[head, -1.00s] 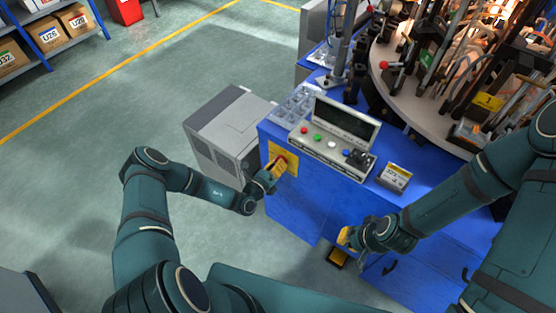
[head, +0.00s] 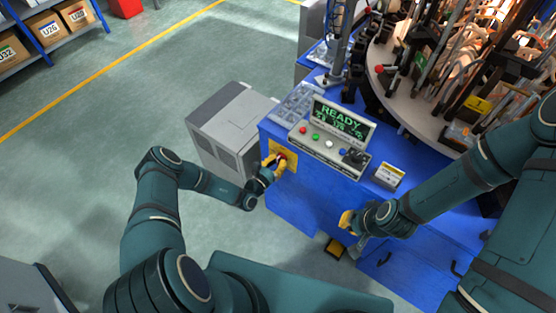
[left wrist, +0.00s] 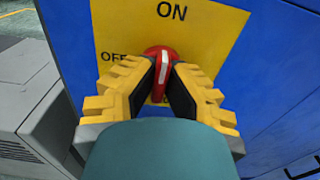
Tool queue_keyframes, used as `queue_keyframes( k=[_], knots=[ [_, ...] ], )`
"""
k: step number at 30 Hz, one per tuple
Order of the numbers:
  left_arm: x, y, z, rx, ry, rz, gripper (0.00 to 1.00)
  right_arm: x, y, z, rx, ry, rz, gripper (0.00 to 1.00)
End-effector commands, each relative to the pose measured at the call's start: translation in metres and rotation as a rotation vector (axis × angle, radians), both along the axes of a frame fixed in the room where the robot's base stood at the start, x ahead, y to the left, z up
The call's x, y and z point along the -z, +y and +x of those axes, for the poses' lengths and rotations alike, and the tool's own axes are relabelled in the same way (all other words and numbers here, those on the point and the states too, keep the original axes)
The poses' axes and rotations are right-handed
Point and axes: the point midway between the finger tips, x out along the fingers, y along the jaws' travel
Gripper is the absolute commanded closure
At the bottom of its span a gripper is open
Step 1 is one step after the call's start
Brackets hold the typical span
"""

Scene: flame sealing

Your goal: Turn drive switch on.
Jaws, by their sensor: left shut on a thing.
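The drive switch is a red knob with a white stripe (left wrist: 164,52) on a yellow plate (left wrist: 215,30) in the left wrist view. The plate reads ON at the top and OFF at the left; the stripe stands nearly upright, towards ON. In the head view the yellow plate (head: 290,161) is on the blue cabinet's left face. My left gripper (head: 273,163) is shut on the knob, its yellow fingers on both sides of it. My right gripper (head: 346,222) is in front of the cabinet, its finger gap not clear.
A display (head: 340,119) on the blue cabinet (head: 300,205) lights up with READY. Below it is a panel with coloured buttons (head: 316,137). A grey box unit (head: 215,118) stands left of the cabinet. A round table with tools (head: 400,105) is at the right. Floor at the left is clear.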

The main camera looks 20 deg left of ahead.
Motion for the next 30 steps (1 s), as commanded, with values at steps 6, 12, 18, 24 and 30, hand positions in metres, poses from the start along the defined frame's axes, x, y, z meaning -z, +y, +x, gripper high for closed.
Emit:
queue_keyframes(
  k=[6,12,18,24,30],
  knots=[
    [-0.0047,-0.0011,0.0041,-0.001,-0.024,0.034,1.0,-0.0029,-0.0001,-0.0003,0.0,0.001,0.001,1.0],
    [-0.0045,-0.001,0.0041,-0.001,-0.026,0.04,1.0,-0.003,0.0,-0.0004,0.0,0.001,0.001,1.0],
    [-0.0045,-0.001,0.0041,0.0,-0.026,0.04,1.0,-0.003,-0.0001,-0.0004,0.0,0.001,0.001,1.0],
    [-0.004,-0.001,0.0035,0.0,-0.025,0.039,0.59,-0.003,-0.0001,-0.0004,0.0,0.001,0.001,1.0],
    [-0.002,-0.0004,0.0017,0.0,-0.019,0.039,0.59,-0.003,-0.0001,-0.0003,0.0,0.001,0.001,1.0]
  ],
)
